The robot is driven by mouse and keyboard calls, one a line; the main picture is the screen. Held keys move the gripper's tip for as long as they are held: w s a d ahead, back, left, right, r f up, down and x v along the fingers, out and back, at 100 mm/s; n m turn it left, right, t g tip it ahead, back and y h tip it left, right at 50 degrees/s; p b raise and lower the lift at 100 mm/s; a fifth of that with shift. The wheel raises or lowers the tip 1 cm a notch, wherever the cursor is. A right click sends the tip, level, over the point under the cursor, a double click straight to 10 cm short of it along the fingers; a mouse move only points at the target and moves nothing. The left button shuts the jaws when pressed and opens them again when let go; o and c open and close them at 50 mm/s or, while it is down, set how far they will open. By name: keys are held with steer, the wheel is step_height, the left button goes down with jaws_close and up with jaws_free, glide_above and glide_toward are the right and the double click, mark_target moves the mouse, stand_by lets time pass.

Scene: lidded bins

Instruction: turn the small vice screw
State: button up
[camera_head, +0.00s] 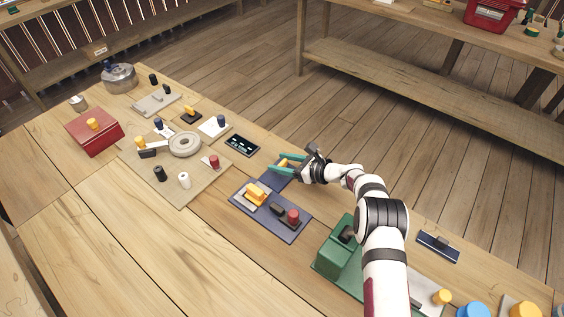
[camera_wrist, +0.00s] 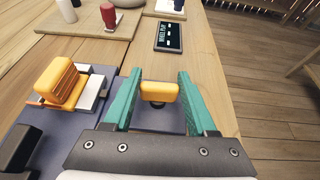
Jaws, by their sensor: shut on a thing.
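My gripper (camera_head: 280,163) has teal fingers and is shut on a yellow bar-shaped handle (camera_wrist: 160,92), which shows between the fingers in the wrist view. The handle sits on a short dark stem over a dark blue plate (camera_wrist: 160,118); I take it to be the small vice screw. In the head view the fingers partly hide the yellow handle (camera_head: 284,162). The plate under it is partly covered by the gripper.
Left of my gripper, a dark blue board (camera_head: 240,205) carries a yellow-orange block (camera_head: 256,193), a black block and a red knob (camera_head: 293,216). A black display panel (camera_head: 242,145) lies beyond. A green machine (camera_head: 338,262) stands nearer. The table's edge is close on the right.

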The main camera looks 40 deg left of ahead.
mark_target(283, 162)
steer(key=m+t, duration=0.2)
steer(key=t, duration=0.1)
steer(key=shift+s+a+r+m, duration=0.1)
steer(key=shift+m, duration=0.3)
steer(key=shift+m+t+h, duration=0.4)
steer(key=shift+m+t, duration=0.5)
steer(key=shift+t, duration=0.3)
steer(key=o, duration=1.4)
steer(key=shift+c, duration=0.2)
steer(key=r, duration=0.4)
steer(key=shift+w+d+r, duration=0.2)
steer(key=shift+r, duration=0.1)
steer(key=w+d+r, duration=0.3)
steer(key=d+r, duration=0.3)
steer(key=d, duration=0.5)
steer(key=shift+r, duration=0.15)
